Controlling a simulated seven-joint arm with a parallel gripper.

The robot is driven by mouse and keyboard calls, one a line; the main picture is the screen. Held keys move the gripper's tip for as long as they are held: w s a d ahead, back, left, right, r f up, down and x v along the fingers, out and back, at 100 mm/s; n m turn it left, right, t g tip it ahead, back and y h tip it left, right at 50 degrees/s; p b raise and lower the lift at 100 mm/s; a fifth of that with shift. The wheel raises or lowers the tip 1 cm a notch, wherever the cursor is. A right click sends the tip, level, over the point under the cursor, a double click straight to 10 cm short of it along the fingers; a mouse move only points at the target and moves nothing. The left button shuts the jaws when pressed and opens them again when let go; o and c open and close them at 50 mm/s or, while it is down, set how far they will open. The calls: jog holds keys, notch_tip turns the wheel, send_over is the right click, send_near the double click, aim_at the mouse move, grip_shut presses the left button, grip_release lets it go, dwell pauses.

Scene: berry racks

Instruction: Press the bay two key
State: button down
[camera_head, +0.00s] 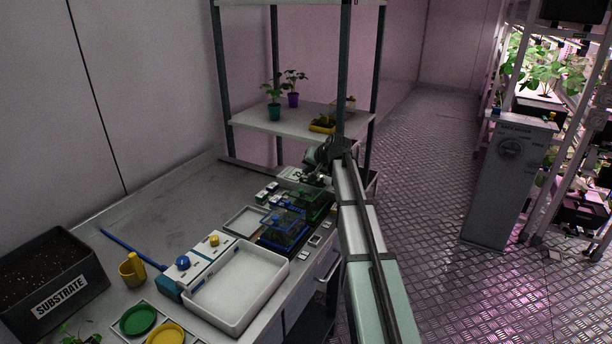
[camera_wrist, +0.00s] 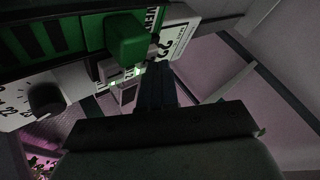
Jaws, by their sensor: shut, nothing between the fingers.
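My gripper (camera_wrist: 158,75) is shut and empty in the wrist view. Its dark fingertips are beside a small pale grey block (camera_wrist: 129,93) and just below a green block (camera_wrist: 125,38); I cannot tell whether they touch either. A white label (camera_wrist: 177,42) with partly readable print lies behind the tips. In the head view my gripper (camera_head: 308,177) is at the far end of the bench, and its fingertips are small and unclear. Small key-like boxes (camera_head: 267,193) stand left of it, and small pale tiles (camera_head: 315,240) lie along the front edge. No bay-two marking is readable.
A green-based clear box (camera_head: 312,203) and a blue-based one (camera_head: 283,228) stand near my arm. A white tray (camera_head: 238,287) and a substrate bin (camera_head: 50,277) are nearer. A shelf post (camera_head: 343,70) rises behind my gripper. The bench's back left is clear.

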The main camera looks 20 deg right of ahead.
jog(key=shift+r, duration=0.6)
dwell(0.3)
notch_tip(320, 180, up, 6)
dwell(0.7)
